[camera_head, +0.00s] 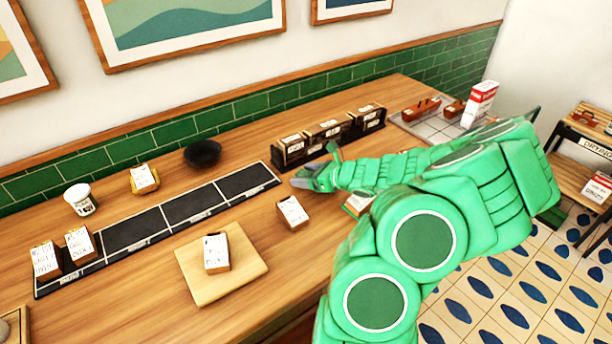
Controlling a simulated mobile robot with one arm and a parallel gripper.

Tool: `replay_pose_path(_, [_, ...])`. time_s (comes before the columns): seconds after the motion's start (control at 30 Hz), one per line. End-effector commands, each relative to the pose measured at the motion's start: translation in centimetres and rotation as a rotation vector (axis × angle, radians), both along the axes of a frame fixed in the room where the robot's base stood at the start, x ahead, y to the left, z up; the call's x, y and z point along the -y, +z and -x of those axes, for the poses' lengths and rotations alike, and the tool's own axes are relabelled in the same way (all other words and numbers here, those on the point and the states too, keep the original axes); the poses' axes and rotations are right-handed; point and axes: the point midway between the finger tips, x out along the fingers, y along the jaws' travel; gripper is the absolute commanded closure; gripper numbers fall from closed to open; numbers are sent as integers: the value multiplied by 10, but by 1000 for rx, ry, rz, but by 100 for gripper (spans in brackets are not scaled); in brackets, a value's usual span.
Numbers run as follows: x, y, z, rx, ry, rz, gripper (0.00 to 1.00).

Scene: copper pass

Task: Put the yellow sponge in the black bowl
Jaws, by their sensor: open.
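The black bowl (202,153) stands on the wooden counter near the green tiled wall, and it looks empty. A small yellow block with a white label on top, which looks like the yellow sponge (136,187), lies on the counter to the left of the bowl and apart from it. My gripper (298,182) is open and looks empty, low over the counter at the right end of the black strip. It is to the right of both the bowl and the sponge. My arm hides part of the counter behind it.
A black sectioned strip (130,232) runs in front of the sponge, with labelled boxes (80,244) at its left end. A white cup (80,199) stands left of the sponge. A wooden board (193,267), a loose labelled box (292,212) and a box rack (328,138) are nearby.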

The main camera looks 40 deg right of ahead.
Motion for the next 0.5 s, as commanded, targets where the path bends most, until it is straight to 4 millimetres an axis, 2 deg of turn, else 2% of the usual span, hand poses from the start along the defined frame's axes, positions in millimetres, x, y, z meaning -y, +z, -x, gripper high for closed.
replay_pose_path(0.17, [4,5,9,0,-2,1,28])
replay_pose_path(0.5, [17,19,40,2,-1,0,28])
